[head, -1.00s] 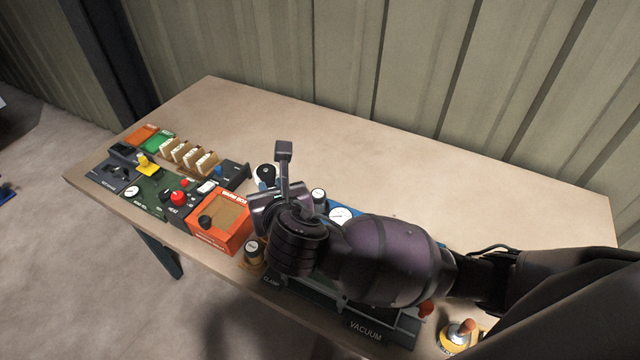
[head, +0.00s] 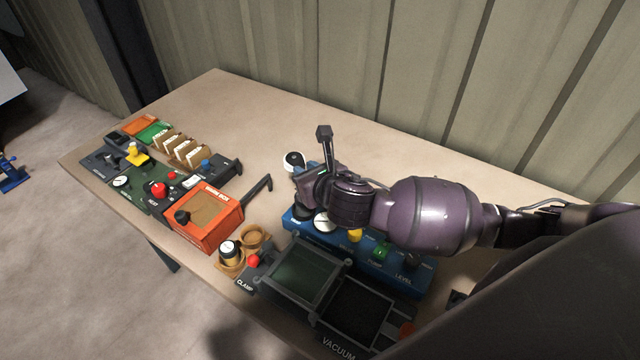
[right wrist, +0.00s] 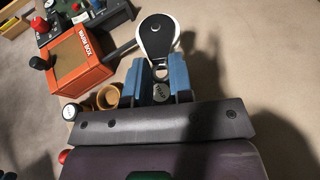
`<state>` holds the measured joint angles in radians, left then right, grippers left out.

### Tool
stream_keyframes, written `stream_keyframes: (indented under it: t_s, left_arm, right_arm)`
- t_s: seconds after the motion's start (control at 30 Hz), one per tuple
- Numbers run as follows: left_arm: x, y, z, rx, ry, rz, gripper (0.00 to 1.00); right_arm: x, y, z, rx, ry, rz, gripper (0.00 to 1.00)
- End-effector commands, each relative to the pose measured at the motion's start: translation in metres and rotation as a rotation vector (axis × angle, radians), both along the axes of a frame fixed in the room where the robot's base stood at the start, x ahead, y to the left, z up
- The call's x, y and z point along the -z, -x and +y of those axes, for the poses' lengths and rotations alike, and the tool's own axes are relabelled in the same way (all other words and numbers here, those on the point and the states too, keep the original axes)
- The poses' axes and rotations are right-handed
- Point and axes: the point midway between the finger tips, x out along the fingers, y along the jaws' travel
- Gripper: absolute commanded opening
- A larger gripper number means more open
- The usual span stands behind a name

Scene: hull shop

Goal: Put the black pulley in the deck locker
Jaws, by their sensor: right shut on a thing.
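The black pulley (head: 293,161), a round black disc with a white rim, is at the tip of my right gripper (head: 302,178). In the right wrist view, the pulley (right wrist: 157,36) sits just beyond the blue fingers (right wrist: 160,77), which are shut on its near end. I cannot tell its exact height above the table. No thing is clearly marked as the deck locker. An orange box (head: 206,236) with a tan top, a black knob and white lettering stands left of the gripper; it also shows in the right wrist view (right wrist: 79,75). My left gripper is not in view.
A blue panel (head: 390,272) with knobs lies under my right arm. Dark framed trays (head: 350,318) stand at the front edge. The table's back (head: 255,110) is clear.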

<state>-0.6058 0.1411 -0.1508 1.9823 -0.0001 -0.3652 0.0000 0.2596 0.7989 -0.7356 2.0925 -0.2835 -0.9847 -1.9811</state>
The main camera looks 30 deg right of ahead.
Motion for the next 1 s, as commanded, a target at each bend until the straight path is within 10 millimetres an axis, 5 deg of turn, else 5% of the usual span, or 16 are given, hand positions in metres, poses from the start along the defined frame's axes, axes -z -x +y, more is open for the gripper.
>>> stream_keyframes:
  t_s: [0.1, 0.3, 0.57, 1.0]
  left_arm:
    - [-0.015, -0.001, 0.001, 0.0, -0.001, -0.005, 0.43]
    - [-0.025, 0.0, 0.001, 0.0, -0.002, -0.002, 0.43]
    - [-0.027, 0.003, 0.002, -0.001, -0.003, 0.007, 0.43]
    - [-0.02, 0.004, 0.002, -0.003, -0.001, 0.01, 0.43]
  right_arm:
    - [-0.016, -0.007, -0.049, -0.013, 0.007, 0.002, 0.0]
    - [-0.038, -0.013, -0.107, -0.043, -0.008, 0.009, 0.0]
    - [-0.053, -0.015, -0.138, -0.062, -0.023, 0.011, 0.0]
    - [0.031, -0.014, -0.139, -0.061, -0.03, 0.014, 0.0]
